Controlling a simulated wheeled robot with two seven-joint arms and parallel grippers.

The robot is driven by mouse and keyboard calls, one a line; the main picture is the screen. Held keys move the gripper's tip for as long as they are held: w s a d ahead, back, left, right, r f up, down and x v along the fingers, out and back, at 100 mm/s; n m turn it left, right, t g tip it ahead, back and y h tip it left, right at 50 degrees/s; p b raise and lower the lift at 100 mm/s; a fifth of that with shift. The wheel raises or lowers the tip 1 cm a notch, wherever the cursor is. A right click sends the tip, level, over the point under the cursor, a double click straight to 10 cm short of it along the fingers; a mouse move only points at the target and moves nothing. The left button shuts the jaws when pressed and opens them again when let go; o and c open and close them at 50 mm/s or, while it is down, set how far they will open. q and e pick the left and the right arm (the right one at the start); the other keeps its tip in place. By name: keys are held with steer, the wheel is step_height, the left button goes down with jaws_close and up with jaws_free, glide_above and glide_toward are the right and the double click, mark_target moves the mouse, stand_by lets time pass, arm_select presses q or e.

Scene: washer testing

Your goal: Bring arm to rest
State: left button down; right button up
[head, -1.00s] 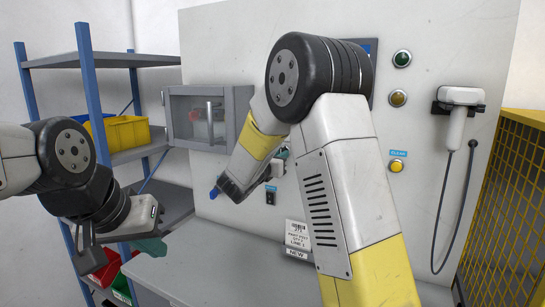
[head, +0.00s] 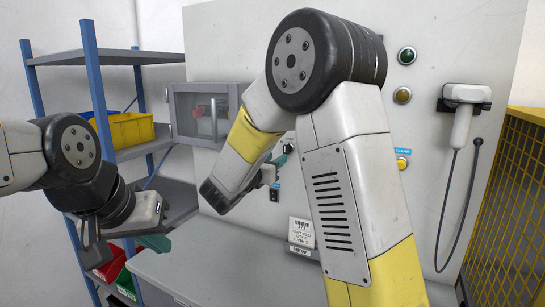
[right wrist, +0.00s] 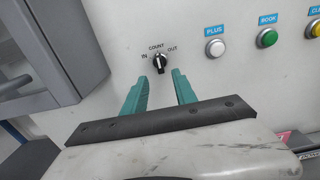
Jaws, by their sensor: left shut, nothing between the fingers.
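My right arm crosses the middle of the head view. Its gripper shows partly there as a teal finger (head: 281,160) near the grey panel (head: 232,40). In the right wrist view, the two teal fingers of my right gripper (right wrist: 159,76) stand apart with nothing between them. The black COUNT knob (right wrist: 160,63) is just beyond their tips; I cannot tell the exact gap. My left gripper (head: 154,243) is low at the left of the head view, shut and empty, with its fingers partly hidden.
A grey worktop (head: 215,270) lies below. A blue-post shelf (head: 97,80) with a yellow bin (head: 130,129) stands left. A small grey cabinet (head: 207,112) is on the panel. A handheld scanner (head: 463,120) hangs right, beside a yellow mesh cage (head: 508,200).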

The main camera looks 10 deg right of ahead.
steer(key=shift+s+a, duration=0.2)
steer(key=shift+s, duration=0.1)
steer(key=shift+d, duration=0.1)
steer(key=s+d+f+m+g+y, duration=0.1)
steer(key=s+d+f+m+g, duration=0.2)
steer(key=s+d+m+g, duration=0.35)
steer(key=s+d+f+m+g+y, duration=0.1)
steer(key=s+d+f+m+g, duration=0.25)
steer(key=s+d+m, duration=0.7)
steer(key=s+a+r+m+t+y, duration=0.1)
steer(key=s+a+r+m+y, duration=0.1)
steer(key=s+a+m+y, duration=0.8)
steer(key=s+a+m, duration=0.1)
steer(key=s+a, duration=0.1)
steer(key=s, duration=0.1)
steer(key=shift+s+a+r+m, duration=0.25)
steer(key=shift+a+r+m, duration=0.05)
